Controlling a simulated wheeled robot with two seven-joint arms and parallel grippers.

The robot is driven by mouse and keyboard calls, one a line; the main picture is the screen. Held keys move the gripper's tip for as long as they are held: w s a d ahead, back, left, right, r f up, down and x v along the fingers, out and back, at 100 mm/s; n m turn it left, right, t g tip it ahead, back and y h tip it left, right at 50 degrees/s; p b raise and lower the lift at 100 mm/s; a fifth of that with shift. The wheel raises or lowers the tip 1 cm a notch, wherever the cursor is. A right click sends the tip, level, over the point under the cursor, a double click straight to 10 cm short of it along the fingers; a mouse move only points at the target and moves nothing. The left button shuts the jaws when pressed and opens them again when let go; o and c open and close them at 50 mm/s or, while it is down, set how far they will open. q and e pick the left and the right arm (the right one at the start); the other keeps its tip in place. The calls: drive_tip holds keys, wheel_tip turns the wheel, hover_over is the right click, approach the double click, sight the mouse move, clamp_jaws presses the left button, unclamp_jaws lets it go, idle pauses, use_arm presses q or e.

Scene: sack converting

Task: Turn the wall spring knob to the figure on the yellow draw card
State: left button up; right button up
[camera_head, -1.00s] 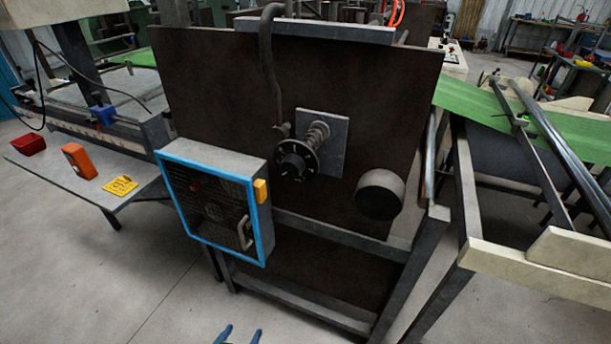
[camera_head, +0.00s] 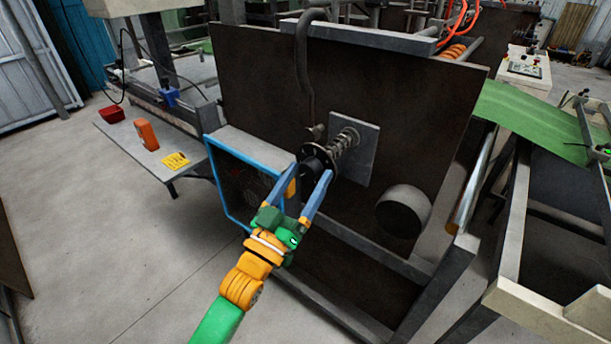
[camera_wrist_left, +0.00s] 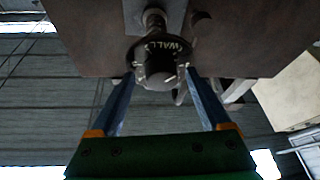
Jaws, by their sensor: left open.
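The wall spring knob (camera_head: 313,167) is a dark round knob with a flange, on a coil spring (camera_head: 346,139) that comes out of a grey plate on the brown panel. In the left wrist view the knob (camera_wrist_left: 159,72) shows pale marks and the word "WALL" on its dial. My left gripper (camera_head: 313,173) is open, its two blue fingers pointing at the knob, one to each side in the picture. I cannot tell whether they touch it. The yellow draw card (camera_head: 175,160) lies on the grey side table; its figure is too small to read. My right gripper is not in view.
A blue-framed mesh guard box (camera_head: 232,187) stands left of the knob, partly behind my left gripper. A grey cylinder (camera_head: 403,211) sticks out at lower right. An orange object (camera_head: 146,135) and a red tray (camera_head: 112,114) are on the side table (camera_head: 128,137).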

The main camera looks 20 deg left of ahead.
use_arm(q)
drive_tip(key=shift+a, duration=0.15)
clamp_jaws()
drive_tip(key=shift+m, duration=0.3)
